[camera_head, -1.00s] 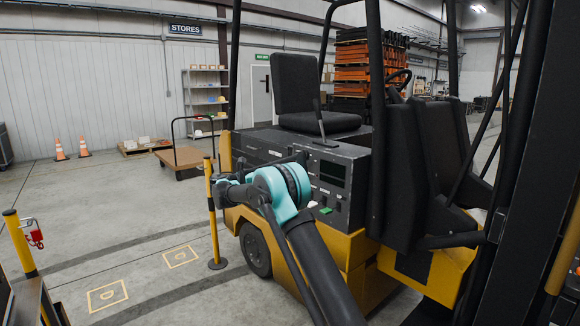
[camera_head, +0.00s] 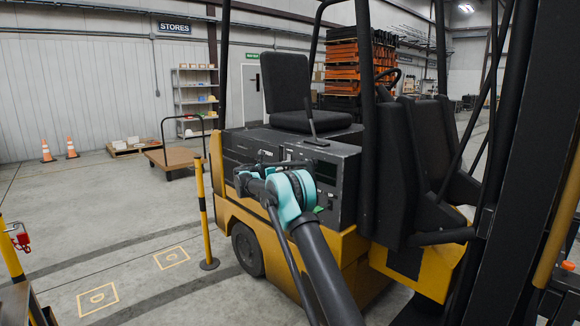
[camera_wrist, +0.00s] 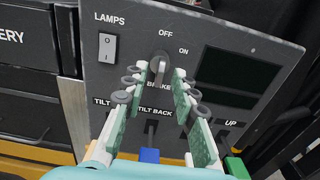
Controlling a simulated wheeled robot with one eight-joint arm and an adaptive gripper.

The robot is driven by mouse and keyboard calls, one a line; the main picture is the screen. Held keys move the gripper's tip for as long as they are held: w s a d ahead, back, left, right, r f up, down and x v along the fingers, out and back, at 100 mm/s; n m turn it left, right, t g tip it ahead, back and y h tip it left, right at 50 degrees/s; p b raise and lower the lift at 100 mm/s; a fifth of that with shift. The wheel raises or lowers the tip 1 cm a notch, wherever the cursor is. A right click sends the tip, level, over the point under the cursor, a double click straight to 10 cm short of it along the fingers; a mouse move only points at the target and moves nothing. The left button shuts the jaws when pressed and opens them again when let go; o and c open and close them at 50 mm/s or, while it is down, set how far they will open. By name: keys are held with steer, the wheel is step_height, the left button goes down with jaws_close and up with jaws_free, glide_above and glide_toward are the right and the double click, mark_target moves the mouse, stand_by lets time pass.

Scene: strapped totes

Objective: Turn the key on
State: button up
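The key (camera_wrist: 158,69) is a small grey piece on a round dark switch in the dark control panel (camera_wrist: 228,120), in the wrist view. It stands about upright, its top toward the OFF label, with ON to the right. My gripper (camera_wrist: 160,74) is open, with one fingertip left of the key and one right of it. A gap shows on both sides, so the fingers do not appear to touch it. In the head view my arm reaches the panel (camera_head: 341,190) on the side of the yellow truck (camera_head: 360,270); the key cannot be made out there.
A LAMPS rocker switch (camera_wrist: 109,47) is left of the key and a dark display (camera_wrist: 232,75) right of it. A yellow post (camera_head: 204,215) stands left of my arm.

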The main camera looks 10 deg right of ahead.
steer(key=shift+x, duration=1.05)
jaws_close()
